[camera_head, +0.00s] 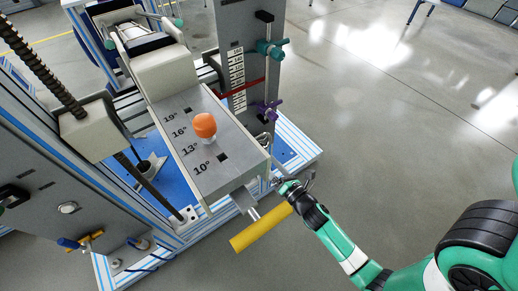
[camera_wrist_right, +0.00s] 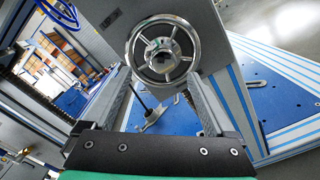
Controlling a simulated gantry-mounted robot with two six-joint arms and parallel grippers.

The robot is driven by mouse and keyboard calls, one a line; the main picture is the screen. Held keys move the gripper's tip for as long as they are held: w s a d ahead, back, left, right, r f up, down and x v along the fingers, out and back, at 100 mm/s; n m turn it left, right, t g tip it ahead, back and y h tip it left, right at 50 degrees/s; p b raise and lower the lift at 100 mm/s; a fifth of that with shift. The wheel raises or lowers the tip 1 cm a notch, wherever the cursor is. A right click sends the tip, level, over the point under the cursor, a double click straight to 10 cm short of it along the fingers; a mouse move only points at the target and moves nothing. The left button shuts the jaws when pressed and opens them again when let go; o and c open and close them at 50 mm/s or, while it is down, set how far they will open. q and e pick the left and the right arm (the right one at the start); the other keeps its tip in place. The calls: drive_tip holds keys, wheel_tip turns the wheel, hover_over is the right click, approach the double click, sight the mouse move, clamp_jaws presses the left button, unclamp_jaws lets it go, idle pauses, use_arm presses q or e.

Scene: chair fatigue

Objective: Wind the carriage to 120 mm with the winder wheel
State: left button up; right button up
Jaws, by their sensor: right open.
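The winder wheel (camera_wrist_right: 138,50), a silver spoked handwheel with a dark hub, faces me at the upper middle of the right wrist view. My right gripper (camera_wrist_right: 158,84) is open, its two fingers apart below and to either side of the wheel. The wheel looks beyond the fingertips; I cannot tell whether they touch it. In the head view my right gripper (camera_head: 291,186) is by the near end of the grey angled beam (camera_head: 220,160). The wheel is not clear there. An upright scale (camera_head: 237,80) has a red pointer (camera_head: 252,86) across it; its reading is too small. I cannot single out the carriage.
A yellow-gripped lever (camera_head: 262,228) sticks out just below my right gripper. An orange knob (camera_head: 204,125) stands on the beam. Teal (camera_head: 270,48) and purple (camera_head: 268,110) clamps sit on the upright rod. The floor to the right is clear.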

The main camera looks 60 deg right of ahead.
sight(264, 153)
idle(0.3)
drive_tip(key=x, duration=0.2)
drive_tip(key=p+x, duration=0.1)
drive_tip(key=shift+w+d+r, duration=0.15)
drive_tip(key=shift+d+r, duration=0.1)
drive_tip(key=shift+d, duration=0.2)
drive_tip(key=shift+w+d, duration=0.15)
drive_tip(key=shift+d, duration=0.05)
use_arm(q)
drive_tip(key=shift+s+a+r, duration=0.25)
drive_tip(key=shift+s+r, duration=0.25)
use_arm(e)
drive_tip(key=shift+d+f, duration=0.1)
drive_tip(key=shift+f, duration=0.15)
drive_tip(key=shift+c, duration=0.2)
